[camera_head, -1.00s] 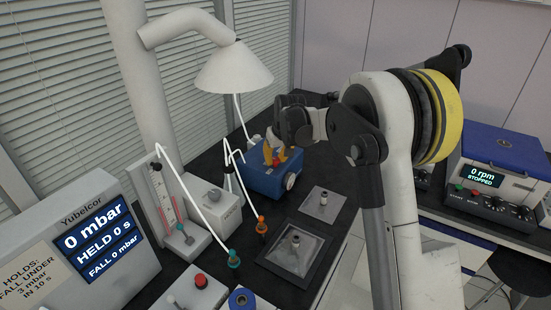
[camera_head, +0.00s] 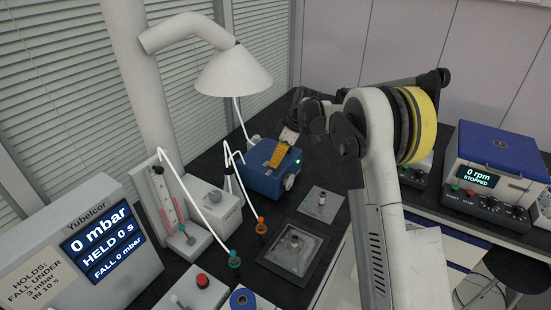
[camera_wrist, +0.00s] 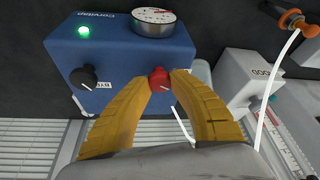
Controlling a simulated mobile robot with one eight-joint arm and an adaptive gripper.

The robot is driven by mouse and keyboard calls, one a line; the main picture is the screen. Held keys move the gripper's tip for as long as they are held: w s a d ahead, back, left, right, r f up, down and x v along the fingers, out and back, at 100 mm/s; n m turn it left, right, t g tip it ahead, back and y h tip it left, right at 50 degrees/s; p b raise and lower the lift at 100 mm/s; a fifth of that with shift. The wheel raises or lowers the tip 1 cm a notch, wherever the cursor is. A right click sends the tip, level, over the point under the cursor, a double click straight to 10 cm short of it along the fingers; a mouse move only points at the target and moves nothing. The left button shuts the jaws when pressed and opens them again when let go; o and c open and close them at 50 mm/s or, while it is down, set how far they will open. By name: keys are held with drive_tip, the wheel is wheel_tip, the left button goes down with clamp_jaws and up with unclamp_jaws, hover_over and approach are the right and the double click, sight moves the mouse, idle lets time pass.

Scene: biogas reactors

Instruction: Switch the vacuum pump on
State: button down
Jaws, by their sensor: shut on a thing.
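The vacuum pump (camera_head: 270,182) is a blue box on the dark bench under the lamp hood. In the wrist view its blue face (camera_wrist: 120,65) carries a lit green lamp (camera_wrist: 84,32), a black knob (camera_wrist: 83,78), a red knob (camera_wrist: 159,78) and a round gauge (camera_wrist: 153,22). My gripper (camera_wrist: 160,80) has its yellow fingers shut on the red knob, one on each side. In the head view my gripper (camera_head: 279,152) reaches over the pump, and the red knob is hidden there.
A display (camera_head: 98,240) reads 0 mbar, held 0 s, fall 0 mbar. Teal (camera_head: 234,259) and orange (camera_head: 261,226) valve fittings with white tubes stand in front of the pump. A white lamp hood (camera_head: 234,72) hangs close to my arm. A machine (camera_head: 497,170) at right reads 0 rpm, stopped.

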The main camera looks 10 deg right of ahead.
drive_tip(key=shift+n+g+y+p, duration=0.35)
drive_tip(key=shift+n+g, duration=0.35)
drive_tip(key=shift+n, duration=1)
drive_tip(key=c, duration=1.1)
unclamp_jaws()
drive_tip(key=shift+o, duration=0.2)
drive_tip(key=v, duration=1.2)
drive_tip(key=shift+w+a, duration=0.1)
drive_tip(key=shift+a, duration=0.05)
